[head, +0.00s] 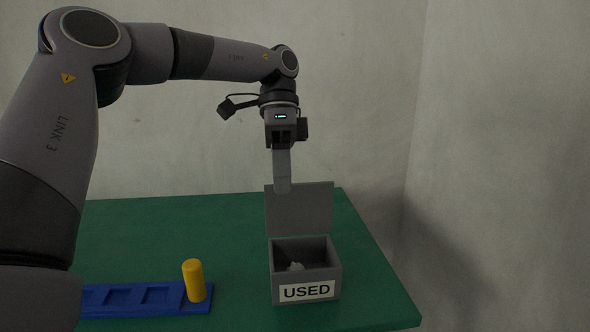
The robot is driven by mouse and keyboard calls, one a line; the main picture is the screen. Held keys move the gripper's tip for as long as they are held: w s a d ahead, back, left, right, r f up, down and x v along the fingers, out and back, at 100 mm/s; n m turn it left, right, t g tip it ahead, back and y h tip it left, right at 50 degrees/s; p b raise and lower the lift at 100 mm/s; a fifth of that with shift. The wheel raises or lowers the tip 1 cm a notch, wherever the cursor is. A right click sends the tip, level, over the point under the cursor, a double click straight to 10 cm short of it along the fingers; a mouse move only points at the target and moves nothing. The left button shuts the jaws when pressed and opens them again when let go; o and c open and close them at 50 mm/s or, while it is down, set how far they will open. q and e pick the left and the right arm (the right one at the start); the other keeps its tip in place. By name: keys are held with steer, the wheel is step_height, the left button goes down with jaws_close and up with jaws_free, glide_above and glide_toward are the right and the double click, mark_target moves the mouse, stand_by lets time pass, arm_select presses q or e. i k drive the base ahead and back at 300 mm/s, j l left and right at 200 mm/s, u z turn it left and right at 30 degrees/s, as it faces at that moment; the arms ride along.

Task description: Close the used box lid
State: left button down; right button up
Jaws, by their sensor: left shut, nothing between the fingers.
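The grey used box (334,286) stands on the green table, with a white "USED" label on its front. Its lid (312,210) stands upright at the back edge, open. Something small and pale (295,266) lies inside the box. My left gripper (282,190) points down at the top edge of the lid, left of its middle. Its fingers are shut with nothing between them, and they overlap the lid's upper part in the picture. I cannot tell whether they touch the lid. My right gripper is not in view.
A blue tray (195,307) with square recesses lies on the green table (235,230) to the left of the box. A yellow cylinder (194,281) stands upright at its right end. The table's right edge is close to the box. Walls stand behind and right.

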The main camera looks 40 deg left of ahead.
mark_target(308, 208)
steer(key=i+j, duration=0.65)
steer(key=j, duration=0.25)
